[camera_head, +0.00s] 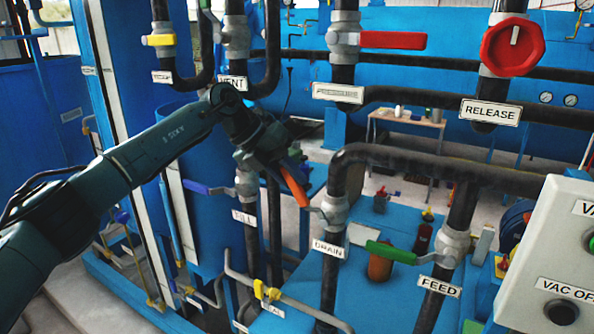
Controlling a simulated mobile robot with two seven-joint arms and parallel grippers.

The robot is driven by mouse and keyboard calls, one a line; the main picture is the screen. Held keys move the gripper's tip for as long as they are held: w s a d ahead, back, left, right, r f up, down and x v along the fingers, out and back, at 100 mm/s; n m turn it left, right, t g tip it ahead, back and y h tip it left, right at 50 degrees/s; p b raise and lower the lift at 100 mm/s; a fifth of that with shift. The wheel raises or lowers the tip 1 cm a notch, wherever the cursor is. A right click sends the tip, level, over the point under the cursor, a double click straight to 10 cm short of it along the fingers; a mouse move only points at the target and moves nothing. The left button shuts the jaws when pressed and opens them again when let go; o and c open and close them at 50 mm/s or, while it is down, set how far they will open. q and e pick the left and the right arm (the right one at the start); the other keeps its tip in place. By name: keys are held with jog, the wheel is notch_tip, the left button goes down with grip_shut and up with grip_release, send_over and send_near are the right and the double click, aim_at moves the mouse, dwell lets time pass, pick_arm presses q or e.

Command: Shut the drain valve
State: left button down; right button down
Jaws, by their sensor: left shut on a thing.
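The drain valve (335,210) is a grey body on a dark vertical pipe in the lower middle, above a white DRAIN label (328,248). Its orange lever (294,185) slants from beside the valve body up and to the left. My left gripper (280,163) comes in from the left and is shut on the orange lever at its upper part. The fingers hide some of the lever. My right gripper is not in view.
The VENT pipe (237,40) and a blue-handled valve (208,188) labelled FILL stand close to my left arm. The green-handled FEED valve (452,246) is to the right. A red RELEASE knob (512,47) and a white control box (548,255) are farther right.

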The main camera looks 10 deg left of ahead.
pick_arm(q)
jog(key=shift+w+a+f, duration=0.1)
jog(key=shift+w+a, duration=0.05)
jog(key=shift+a, duration=0.15)
jog(key=c, duration=1.2)
grip_release()
jog(key=shift+c, duration=0.2)
jog(key=b+v, duration=0.1)
jog(key=v, duration=1.2)
jog(key=shift+a, duration=0.2)
jog(key=shift+f, duration=0.15)
